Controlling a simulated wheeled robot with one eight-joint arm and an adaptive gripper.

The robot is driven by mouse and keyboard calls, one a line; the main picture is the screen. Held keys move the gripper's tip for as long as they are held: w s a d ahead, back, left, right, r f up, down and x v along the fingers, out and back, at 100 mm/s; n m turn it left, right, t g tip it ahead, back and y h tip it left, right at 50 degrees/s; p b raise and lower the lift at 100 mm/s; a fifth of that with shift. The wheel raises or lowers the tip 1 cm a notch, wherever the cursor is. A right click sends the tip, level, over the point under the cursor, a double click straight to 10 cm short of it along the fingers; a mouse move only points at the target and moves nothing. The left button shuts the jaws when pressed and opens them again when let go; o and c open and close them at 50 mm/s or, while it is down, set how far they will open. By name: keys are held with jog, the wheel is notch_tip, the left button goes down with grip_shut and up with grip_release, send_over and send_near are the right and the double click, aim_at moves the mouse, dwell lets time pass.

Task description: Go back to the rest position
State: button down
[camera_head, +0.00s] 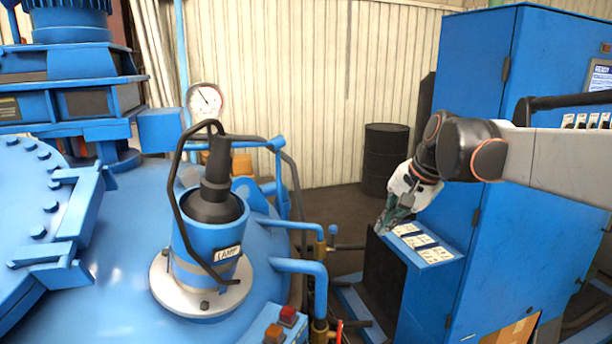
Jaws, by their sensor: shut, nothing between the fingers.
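My arm reaches in from the right edge in the head view, in front of the tall blue cabinet. My gripper (385,225) points down and to the left, at the left edge of a low blue box (434,256) with several pale labelled plates on its top. The gripper is shut and holds nothing. I cannot tell whether the fingertips touch the box.
A blue furnace lid with a lamp housing (208,245) and a black cable fills the left. A pressure gauge (205,101) stands behind it. Blue pipes (300,268) lie between furnace and box. The tall blue cabinet (490,90) is at right; a black drum (384,158) stands behind.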

jog(key=s+d+f+n+t+h+b, duration=0.1)
jog(key=s+f+n, duration=0.3)
jog(key=s, duration=0.9)
jog(key=s+f+n+t+h, duration=0.1)
jog(key=s+f+n+h, duration=0.1)
jog(key=s+f+n, duration=0.3)
jog(key=s+f, duration=0.4)
jog(key=s, duration=0.5)
jog(key=shift+d+t+b, duration=0.35)
jog(key=shift+t+b, duration=0.05)
